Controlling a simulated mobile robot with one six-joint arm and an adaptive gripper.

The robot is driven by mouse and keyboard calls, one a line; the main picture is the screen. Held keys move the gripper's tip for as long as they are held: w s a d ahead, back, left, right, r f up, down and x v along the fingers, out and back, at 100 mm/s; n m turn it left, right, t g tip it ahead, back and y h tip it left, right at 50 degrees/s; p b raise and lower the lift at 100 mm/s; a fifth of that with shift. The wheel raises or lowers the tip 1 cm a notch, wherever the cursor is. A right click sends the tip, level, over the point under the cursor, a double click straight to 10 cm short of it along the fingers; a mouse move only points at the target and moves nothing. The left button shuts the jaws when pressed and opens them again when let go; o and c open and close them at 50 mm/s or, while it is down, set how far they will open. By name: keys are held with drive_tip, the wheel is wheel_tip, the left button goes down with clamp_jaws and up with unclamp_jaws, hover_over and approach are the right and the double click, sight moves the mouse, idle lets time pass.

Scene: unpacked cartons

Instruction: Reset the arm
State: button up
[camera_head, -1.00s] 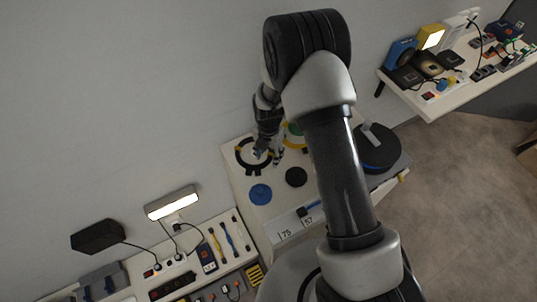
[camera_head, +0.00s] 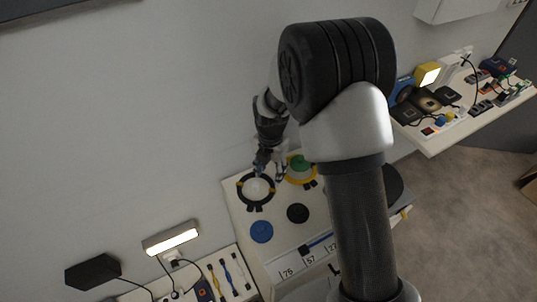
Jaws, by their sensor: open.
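My arm rises from the bottom right of the view, bends at a large black joint, and reaches down at the left of that joint. My gripper (camera_head: 269,170) hangs at the arm's far end, open, above the back of a white table (camera_head: 237,214). It is close to a black ring with a white centre (camera_head: 256,188); I cannot tell whether it touches the ring. I see nothing held between the fingers. My arm hides part of the table's right side.
A yellow ring with a green piece (camera_head: 300,168), a blue disc (camera_head: 261,231) and a black disc (camera_head: 297,213) lie on the table. A lit lamp (camera_head: 171,238) and a black box (camera_head: 92,271) are at lower left. A shelf with devices (camera_head: 440,135) stands right.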

drive_tip(key=s+d+r+m+t, duration=0.1)
drive_tip(key=s+d+r+m, duration=0.15)
drive_tip(key=r+m, duration=0.35)
drive_tip(key=s+d+r+m+t, duration=0.1)
drive_tip(key=s+r+m, duration=0.25)
drive_tip(key=r, duration=0.35)
drive_tip(key=s+d+r+m, duration=0.2)
drive_tip(key=s+r+m, duration=0.25)
drive_tip(key=r, duration=0.25)
drive_tip(key=s+d+r+m+t, duration=0.1)
drive_tip(key=s+r+m, duration=0.2)
drive_tip(key=s+m, duration=0.4)
drive_tip(key=s+d+r+m+t, duration=0.1)
drive_tip(key=s+d+r+m, duration=0.1)
drive_tip(key=s+m, duration=0.6)
drive_tip(key=shift+s+d+r+t, duration=0.3)
drive_tip(key=shift+r, duration=0.2)
